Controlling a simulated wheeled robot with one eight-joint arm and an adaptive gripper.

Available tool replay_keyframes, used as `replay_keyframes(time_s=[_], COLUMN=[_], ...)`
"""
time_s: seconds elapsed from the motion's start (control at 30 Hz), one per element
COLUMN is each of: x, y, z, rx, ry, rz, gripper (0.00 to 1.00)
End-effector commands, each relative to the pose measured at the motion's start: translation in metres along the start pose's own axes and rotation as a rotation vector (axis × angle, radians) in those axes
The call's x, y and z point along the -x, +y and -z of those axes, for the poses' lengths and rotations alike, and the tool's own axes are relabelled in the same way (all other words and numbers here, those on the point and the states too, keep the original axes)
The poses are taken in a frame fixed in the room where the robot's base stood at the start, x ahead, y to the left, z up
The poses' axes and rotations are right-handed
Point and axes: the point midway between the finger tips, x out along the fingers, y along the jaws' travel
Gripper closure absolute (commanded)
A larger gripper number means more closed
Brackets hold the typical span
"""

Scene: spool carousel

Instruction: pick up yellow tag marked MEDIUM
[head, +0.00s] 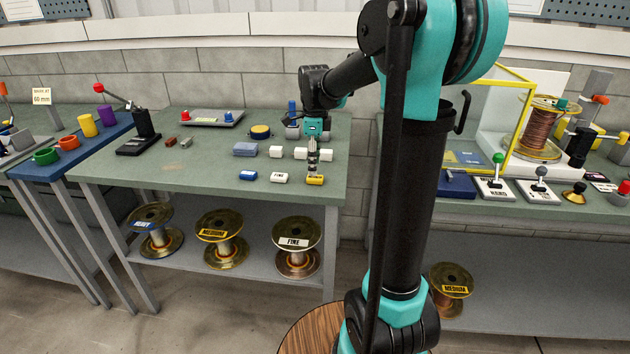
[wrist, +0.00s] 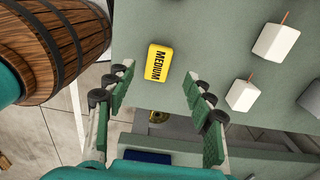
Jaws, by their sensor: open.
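The yellow tag marked MEDIUM (head: 315,180) lies near the front right edge of the green-topped bench (head: 190,172). In the wrist view the tag (wrist: 158,62) is flat, its label readable, just beyond the fingertips and roughly centred between them. My gripper (head: 313,165) points down over the tag and hides part of it in the head view. In the wrist view my gripper (wrist: 157,85) is open, with nothing between its fingers.
A white tag marked FINE (head: 279,178) and a blue tag (head: 247,175) lie left of the yellow one. White blocks (head: 275,151) stand behind. Labelled spools (head: 221,239) sit on the lower shelf. A wooden barrel (wrist: 60,45) shows in the wrist view.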

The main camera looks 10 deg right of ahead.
Motion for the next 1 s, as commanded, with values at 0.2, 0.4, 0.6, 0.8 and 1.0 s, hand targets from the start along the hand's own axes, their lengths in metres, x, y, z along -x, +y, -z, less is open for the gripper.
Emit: replay_keyframes(time_s=[0.2, 0.4, 0.6, 0.8, 1.0], x=[-0.031, -0.041, -0.041, -0.041, -0.041], y=[0.002, 0.003, 0.003, 0.003, 0.003], z=[0.002, 0.002, 0.003, 0.002, 0.002], rx=[0.0, 0.0, 0.0, 0.0, 0.0], ry=[0.0, 0.0, 0.0, 0.0, 0.0], rz=[0.0, 0.0, 0.0, 0.0, 0.0], gripper=[0.47, 0.47, 0.5, 0.75, 0.89])
